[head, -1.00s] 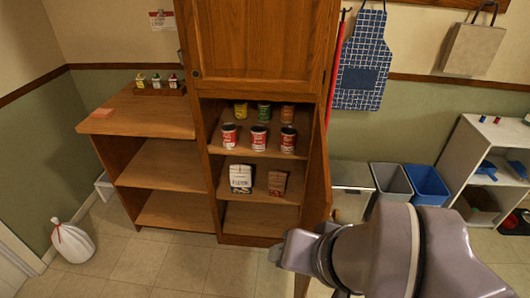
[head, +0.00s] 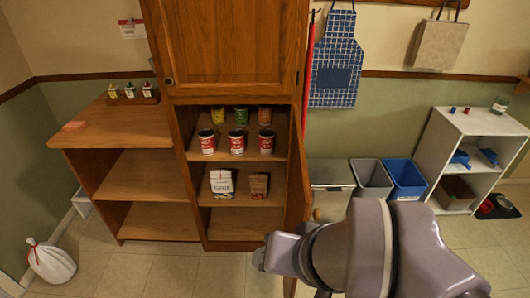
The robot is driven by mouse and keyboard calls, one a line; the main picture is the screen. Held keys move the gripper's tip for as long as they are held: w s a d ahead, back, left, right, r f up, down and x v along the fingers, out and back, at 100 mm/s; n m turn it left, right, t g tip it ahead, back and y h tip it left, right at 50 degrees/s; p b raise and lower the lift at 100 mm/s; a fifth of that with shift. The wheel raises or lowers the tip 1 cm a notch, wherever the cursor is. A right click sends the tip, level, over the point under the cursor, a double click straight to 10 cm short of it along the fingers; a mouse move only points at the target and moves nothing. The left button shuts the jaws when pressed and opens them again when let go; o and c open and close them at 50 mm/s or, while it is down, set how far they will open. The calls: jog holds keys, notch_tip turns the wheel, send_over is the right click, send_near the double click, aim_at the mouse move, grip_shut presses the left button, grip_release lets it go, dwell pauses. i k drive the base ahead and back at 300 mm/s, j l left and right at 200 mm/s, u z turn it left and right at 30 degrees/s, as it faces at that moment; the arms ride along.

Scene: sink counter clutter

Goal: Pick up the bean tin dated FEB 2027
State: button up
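Three red-and-white tins (head: 237,143) stand upright in a row on a shelf of the open wooden cabinet. On the shelf above stand three smaller tins: a yellow one (head: 218,115), a green one (head: 241,117) and an orange one (head: 265,116). The labels and dates are too small to read, so I cannot tell which is the bean tin dated FEB 2027. My grey arm fills the lower right foreground, well in front of the cabinet. No gripper fingers show.
The cabinet door (head: 297,172) stands open on the right. A flour bag (head: 221,184) and a brown packet (head: 259,186) sit below the tins. Grey and blue bins (head: 405,180) stand right of the cabinet. A white bag (head: 50,262) lies on the floor at left.

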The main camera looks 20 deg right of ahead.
aim_at(267, 136)
jog(key=j+z, duration=0.5)
jog(key=j, duration=1.5)
jog(key=k, duration=0.05)
